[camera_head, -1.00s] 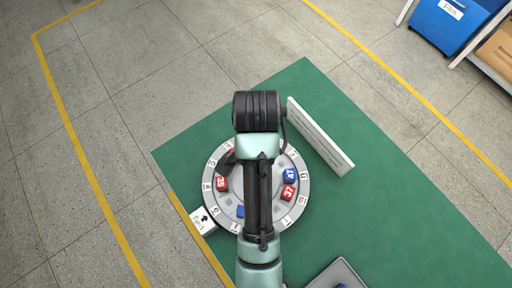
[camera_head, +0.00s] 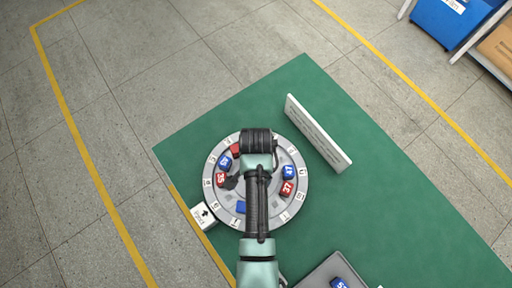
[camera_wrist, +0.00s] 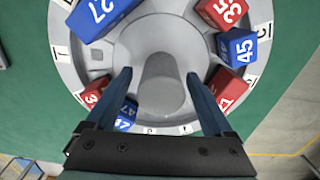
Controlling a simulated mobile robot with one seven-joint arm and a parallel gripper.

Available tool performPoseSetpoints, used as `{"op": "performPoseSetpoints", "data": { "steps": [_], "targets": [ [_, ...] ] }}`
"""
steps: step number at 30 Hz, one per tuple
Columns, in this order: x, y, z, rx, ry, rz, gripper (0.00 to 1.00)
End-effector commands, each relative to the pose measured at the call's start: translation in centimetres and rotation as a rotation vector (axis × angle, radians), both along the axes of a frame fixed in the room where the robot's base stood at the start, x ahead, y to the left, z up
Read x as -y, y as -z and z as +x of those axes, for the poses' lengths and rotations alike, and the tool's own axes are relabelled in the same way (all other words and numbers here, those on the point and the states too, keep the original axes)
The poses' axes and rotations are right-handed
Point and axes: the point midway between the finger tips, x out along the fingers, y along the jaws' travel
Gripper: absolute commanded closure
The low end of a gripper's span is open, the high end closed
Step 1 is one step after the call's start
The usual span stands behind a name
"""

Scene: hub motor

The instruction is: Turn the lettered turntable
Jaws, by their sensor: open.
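The grey lettered turntable (camera_head: 272,207) lies on the green mat with white letter tiles around its rim. Red and blue numbered blocks stand on it, including blue 45 (camera_head: 225,161), red 35 (camera_head: 221,180), blue 47 (camera_head: 289,172) and red 37 (camera_head: 286,188). A grey central post (camera_wrist: 161,88) shows in the wrist view. My gripper (camera_wrist: 159,76) is open, with one finger on each side of the post in that view; contact cannot be told. In the head view my arm covers the turntable's middle and most of the gripper.
A white tile with a black arrow (camera_head: 203,216) sits at the turntable's lower left. A white upright panel (camera_head: 318,134) stands close on the right. A grey tray (camera_head: 318,274) with a blue block (camera_head: 339,284) is at the bottom. Blue bin (camera_head: 447,24) is far upper right.

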Motion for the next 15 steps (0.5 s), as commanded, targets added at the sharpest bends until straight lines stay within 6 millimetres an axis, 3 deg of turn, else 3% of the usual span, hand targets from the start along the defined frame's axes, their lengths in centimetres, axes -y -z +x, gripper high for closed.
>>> {"op": "performPoseSetpoints", "data": {
  "steps": [10,15],
  "targets": [
    [-0.01,0.37,0.02,0.001,0.000,0.001,0.14],
    [-0.01,0.36,0.02,0.001,0.000,0.001,0.44]
  ]
}}
